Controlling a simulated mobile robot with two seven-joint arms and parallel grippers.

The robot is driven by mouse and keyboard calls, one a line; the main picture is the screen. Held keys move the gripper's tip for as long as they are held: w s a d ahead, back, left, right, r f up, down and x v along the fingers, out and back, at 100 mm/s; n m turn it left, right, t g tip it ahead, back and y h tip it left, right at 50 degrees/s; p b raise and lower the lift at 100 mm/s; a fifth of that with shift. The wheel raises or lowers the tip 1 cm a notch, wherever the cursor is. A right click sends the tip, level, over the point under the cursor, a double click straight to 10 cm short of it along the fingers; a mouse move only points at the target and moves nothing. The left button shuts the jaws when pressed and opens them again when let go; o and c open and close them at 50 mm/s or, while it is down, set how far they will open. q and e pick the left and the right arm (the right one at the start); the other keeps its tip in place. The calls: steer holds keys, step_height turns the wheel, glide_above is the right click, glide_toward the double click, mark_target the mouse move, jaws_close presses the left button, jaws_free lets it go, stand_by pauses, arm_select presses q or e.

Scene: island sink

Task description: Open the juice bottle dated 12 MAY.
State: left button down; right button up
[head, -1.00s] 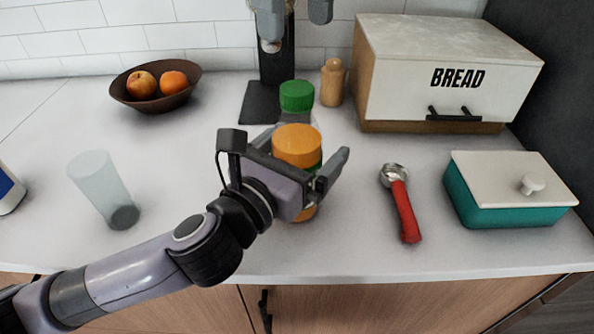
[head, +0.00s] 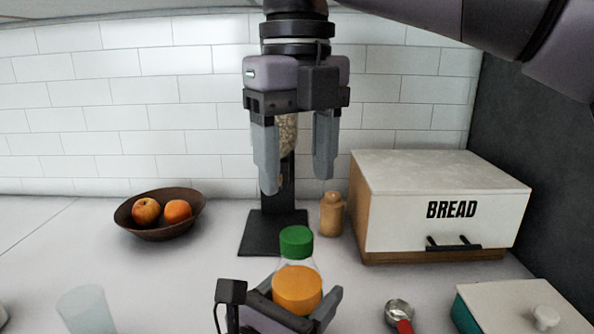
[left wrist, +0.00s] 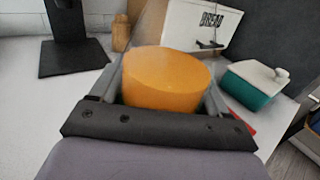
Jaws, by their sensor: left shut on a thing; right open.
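The juice bottle (head: 297,287) is clear with orange juice inside and a green cap (head: 296,240). It stands upright on the counter in the head view, with its lower part hidden by my left gripper. My left gripper (head: 290,308) is shut around the bottle's body. In the left wrist view the orange juice (left wrist: 165,80) shows between the fingers; the cap is not visible there. No date can be read on the bottle. My right gripper (head: 296,183) is open and empty, pointing down above the cap in the picture.
A black stand (head: 256,235) with a grainy-filled container is behind the bottle. A wooden shaker (head: 331,215), bread box (head: 400,225), red-handled scoop (head: 398,312) and lidded teal dish (head: 466,318) are to the right. A fruit bowl (head: 150,228) and a clear glass (head: 85,310) are left.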

mark_target(297, 234)
steer(key=m, duration=0.6)
steer(key=shift+m, duration=0.3)
steer(key=m, duration=1.7)
steer(key=shift+f+m, duration=0.35)
steer(key=shift+m, duration=0.05)
step_height(297, 234, down, 7)
steer(key=shift+f, duration=0.15)
steer(key=shift+c, duration=0.2)
